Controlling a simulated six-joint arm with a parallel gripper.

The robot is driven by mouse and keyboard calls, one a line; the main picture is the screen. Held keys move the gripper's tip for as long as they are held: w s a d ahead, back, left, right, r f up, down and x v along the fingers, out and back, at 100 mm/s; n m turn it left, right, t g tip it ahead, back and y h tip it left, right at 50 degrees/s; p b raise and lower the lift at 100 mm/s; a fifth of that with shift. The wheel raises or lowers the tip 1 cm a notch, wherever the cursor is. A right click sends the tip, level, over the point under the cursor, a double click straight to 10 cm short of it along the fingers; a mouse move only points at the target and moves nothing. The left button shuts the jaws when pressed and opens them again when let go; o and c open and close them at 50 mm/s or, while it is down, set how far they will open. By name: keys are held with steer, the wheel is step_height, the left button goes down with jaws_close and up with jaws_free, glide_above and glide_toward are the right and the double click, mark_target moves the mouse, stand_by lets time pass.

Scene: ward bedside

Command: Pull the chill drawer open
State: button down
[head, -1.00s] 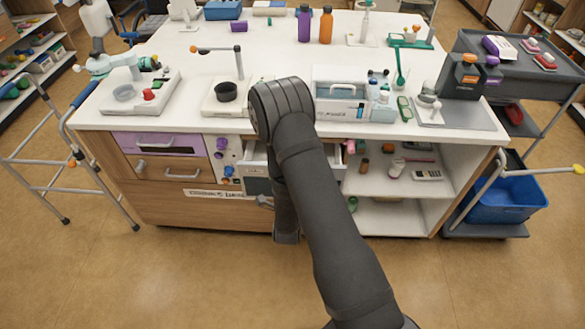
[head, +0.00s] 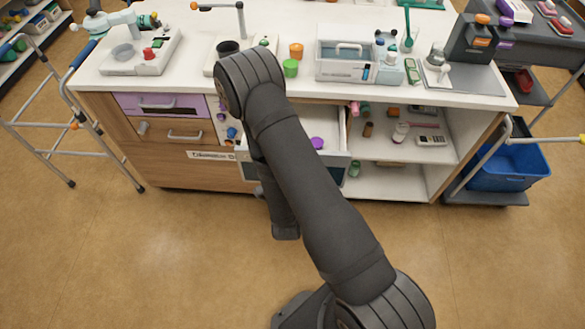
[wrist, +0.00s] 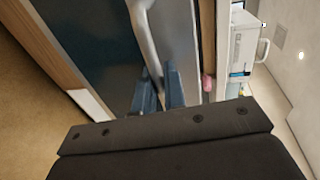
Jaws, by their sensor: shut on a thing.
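The chill drawer stands pulled out of the white-topped cabinet, its dark front (head: 338,172) partly behind my arm in the head view. Its pale inside shows, with a purple round thing (head: 317,142) in it. In the wrist view the drawer's dark front panel (wrist: 90,45) fills the upper left, with a pale bar handle (wrist: 146,38) across it. My gripper (wrist: 159,88) is shut on this handle, its two blue-grey fingers at the handle's near end.
A purple drawer (head: 158,104) and a wooden drawer (head: 175,132) are shut at the left. Open shelves (head: 390,173) with small items lie right of the drawer. A walker (head: 75,125) stands left and a blue bin (head: 512,168) right. The floor in front is clear.

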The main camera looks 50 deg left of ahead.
steer(key=c, duration=1.6)
jaws_free()
steer(key=shift+v, duration=8.75)
steer(key=shift+w+a+f, duration=0.1)
steer(key=shift+x, duration=6.4)
